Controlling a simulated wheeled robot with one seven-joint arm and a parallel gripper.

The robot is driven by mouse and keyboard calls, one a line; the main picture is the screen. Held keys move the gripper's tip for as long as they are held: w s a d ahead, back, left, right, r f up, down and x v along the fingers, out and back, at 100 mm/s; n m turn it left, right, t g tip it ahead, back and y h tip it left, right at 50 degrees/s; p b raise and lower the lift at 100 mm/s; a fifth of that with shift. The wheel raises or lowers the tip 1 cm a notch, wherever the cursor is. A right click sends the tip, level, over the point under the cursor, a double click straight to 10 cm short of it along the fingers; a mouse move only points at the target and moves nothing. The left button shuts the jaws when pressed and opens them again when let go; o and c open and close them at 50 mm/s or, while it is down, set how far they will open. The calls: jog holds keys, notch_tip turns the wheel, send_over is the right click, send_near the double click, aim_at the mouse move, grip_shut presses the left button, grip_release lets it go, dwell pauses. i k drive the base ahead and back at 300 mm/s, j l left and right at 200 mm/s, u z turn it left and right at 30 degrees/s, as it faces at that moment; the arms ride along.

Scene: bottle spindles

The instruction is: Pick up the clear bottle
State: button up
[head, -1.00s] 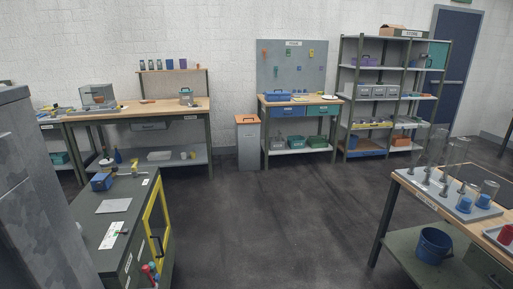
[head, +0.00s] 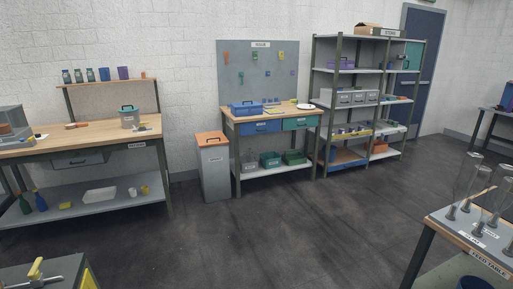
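Several tall clear cylinders that look like clear bottles (head: 465,177) stand at the right edge of the head view, over grey spindles on a grey board. They overlap and are cut off by the frame, so I cannot tell which one is the task's bottle. The board rests on the wooden-topped feed table (head: 448,231), whose front label reads "FEED TABLE". My gripper is not in view.
A dark bench corner (head: 35,275) is at the lower left. A wooden workbench (head: 88,147), a grey bin (head: 215,172), a pegboard bench (head: 270,172) and a shelf rack (head: 335,105) line the wall. The dark floor (head: 290,235) between them is clear.

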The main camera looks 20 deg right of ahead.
aim_at(472, 161)
jog(key=i, duration=1.85)
